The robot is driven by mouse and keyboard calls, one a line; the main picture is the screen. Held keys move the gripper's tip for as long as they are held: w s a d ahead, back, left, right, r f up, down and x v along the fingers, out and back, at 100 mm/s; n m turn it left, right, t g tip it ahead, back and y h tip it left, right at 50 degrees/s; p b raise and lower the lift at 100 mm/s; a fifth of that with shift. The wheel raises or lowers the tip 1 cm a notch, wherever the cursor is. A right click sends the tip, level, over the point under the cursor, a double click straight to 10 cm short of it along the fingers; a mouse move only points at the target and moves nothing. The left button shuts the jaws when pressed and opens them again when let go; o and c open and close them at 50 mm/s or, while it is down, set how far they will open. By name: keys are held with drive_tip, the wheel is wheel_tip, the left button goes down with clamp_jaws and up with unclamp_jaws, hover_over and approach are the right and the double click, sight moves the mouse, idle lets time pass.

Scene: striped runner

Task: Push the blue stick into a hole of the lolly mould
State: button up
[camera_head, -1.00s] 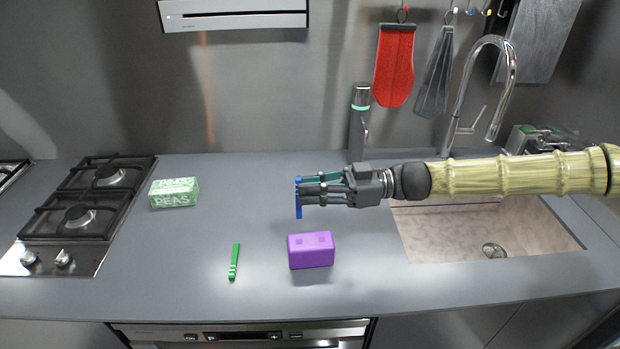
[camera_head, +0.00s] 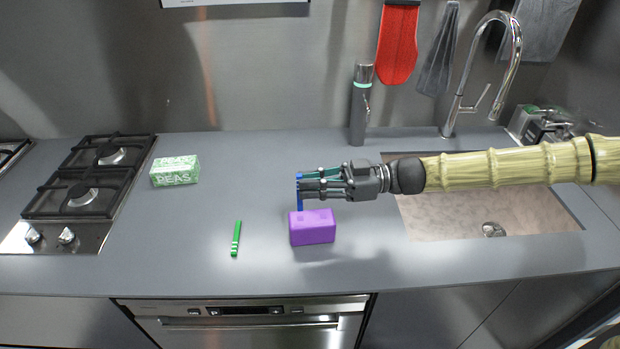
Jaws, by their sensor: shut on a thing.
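The purple lolly mould (camera_head: 313,231) stands on the grey counter, with small dark holes in its top face. My gripper (camera_head: 308,187) comes in from the right and is shut on the upright blue stick (camera_head: 299,191). The stick's lower end reaches the top edge of the mould at its left side in the picture. I cannot tell whether the tip is in a hole, in front of it or behind it. The gripper fingers are just above the mould and hide part of the stick.
A green stick (camera_head: 236,238) with pale bands lies on the counter left of the mould. A green peas box (camera_head: 175,171) is farther back left, near the gas hob (camera_head: 92,180). The sink (camera_head: 480,222) is at right.

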sight(311, 217)
drive_tip(key=shift+f, duration=1.25)
drive_tip(key=shift+b, duration=0.6)
idle(0.3)
drive_tip(key=shift+f+b, duration=2.3)
drive_tip(key=shift+b, duration=0.9)
idle(2.7)
